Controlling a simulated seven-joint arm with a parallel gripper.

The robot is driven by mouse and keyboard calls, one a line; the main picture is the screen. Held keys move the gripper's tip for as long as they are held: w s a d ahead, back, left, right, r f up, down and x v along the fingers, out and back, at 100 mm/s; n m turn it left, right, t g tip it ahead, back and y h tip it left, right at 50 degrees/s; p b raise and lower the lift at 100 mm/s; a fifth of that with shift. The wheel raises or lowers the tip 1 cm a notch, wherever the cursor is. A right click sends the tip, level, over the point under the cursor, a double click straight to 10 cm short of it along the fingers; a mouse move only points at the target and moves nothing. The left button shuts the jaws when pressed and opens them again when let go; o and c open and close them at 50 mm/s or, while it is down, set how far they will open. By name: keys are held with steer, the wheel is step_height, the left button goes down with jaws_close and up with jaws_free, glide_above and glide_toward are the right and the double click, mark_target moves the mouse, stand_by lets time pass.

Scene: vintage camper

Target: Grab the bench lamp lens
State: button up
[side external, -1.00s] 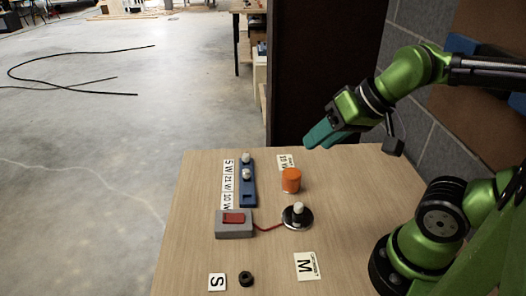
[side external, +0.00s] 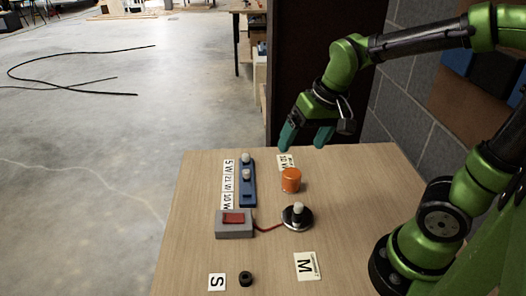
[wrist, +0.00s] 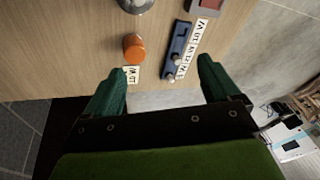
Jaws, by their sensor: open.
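The lens appears to be the orange cylinder (side external: 291,180) standing on the table, right of the blue bulb rack; it also shows in the wrist view (wrist: 134,47). The lamp base (side external: 298,217), a dark disc with a pale bulb upright on it, stands in front of the orange cylinder. My gripper (side external: 305,148) is open and empty, with teal fingers pointing down above the table's far edge, behind and above the cylinder. In the wrist view my gripper (wrist: 162,82) has its fingers wide apart, and the cylinder lies beyond the left fingertip. Nothing is between the fingers.
A blue rack (side external: 248,183) with bulbs stands left of the cylinder, beside a label strip (side external: 228,184). A grey box with a red switch (side external: 234,223) is wired to the lamp base. A black ring (side external: 246,278) and label cards marked S (side external: 217,282) and M (side external: 307,266) lie nearer the front.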

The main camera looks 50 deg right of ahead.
mark_target(292, 172)
steer(key=w+d+f+m+g+h, duration=0.2)
steer(key=w+d+f, duration=0.1)
steer(key=w+d, duration=0.2)
steer(key=f, duration=0.5)
steer(key=w+f, duration=0.1)
steer(key=f, duration=0.5)
steer(key=d+f, duration=0.1)
steer(key=f, duration=0.4)
steer(key=shift+w+d+f, duration=0.1)
steer(key=shift+w+f, duration=0.05)
steer(key=shift+w, duration=0.2)
steer(key=c, duration=1.1)
